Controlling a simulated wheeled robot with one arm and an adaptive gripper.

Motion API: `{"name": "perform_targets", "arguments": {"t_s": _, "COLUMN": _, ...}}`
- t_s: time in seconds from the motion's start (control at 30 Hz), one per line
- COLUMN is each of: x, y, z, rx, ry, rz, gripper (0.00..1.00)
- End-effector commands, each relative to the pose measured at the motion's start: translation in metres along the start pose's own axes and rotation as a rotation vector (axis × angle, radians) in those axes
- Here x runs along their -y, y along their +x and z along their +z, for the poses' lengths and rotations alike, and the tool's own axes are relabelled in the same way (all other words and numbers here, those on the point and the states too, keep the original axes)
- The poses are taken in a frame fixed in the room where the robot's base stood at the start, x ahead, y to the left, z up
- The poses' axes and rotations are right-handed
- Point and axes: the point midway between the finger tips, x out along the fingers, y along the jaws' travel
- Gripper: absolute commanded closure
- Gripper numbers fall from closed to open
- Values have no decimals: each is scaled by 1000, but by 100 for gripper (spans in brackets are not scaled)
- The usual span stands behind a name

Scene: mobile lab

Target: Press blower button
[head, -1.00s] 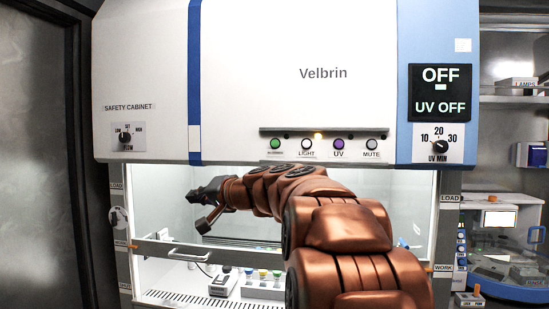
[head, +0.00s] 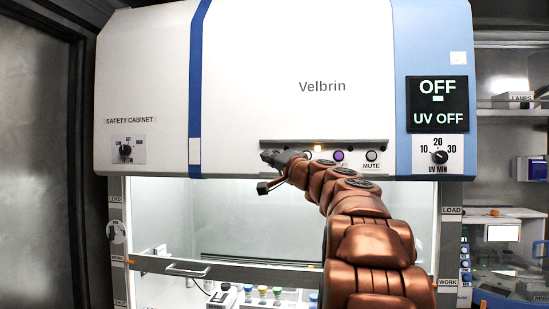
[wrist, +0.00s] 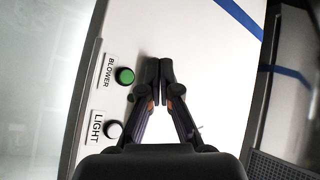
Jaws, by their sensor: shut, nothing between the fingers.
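The green blower button (wrist: 124,75) shows in the wrist view, beside its BLOWER label (wrist: 109,73). My gripper (wrist: 159,64) is shut and empty there, its fingertips to the right of the button, apart from it in the picture. Whether the tips touch the panel I cannot tell. In the head view my gripper (head: 268,158) is at the left end of the button strip (head: 345,145) and hides the blower button. The safety cabinet (head: 290,60) has a display (head: 437,103) reading OFF and UV OFF.
The light button (wrist: 113,129) is next to the blower button. The UV button (head: 338,156) and mute button (head: 371,156) are further right in the head view. A sash handle (head: 187,270) crosses the opening below.

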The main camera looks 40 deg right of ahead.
Motion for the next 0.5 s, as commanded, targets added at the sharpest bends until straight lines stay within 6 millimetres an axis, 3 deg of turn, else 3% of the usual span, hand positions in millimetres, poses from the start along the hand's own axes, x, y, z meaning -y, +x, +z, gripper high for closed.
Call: {"name": "perform_targets", "arguments": {"t_s": 0.5, "x": -22, "y": 35, "z": -27, "rx": 0, "ry": -1, "rz": 4, "gripper": 100}}
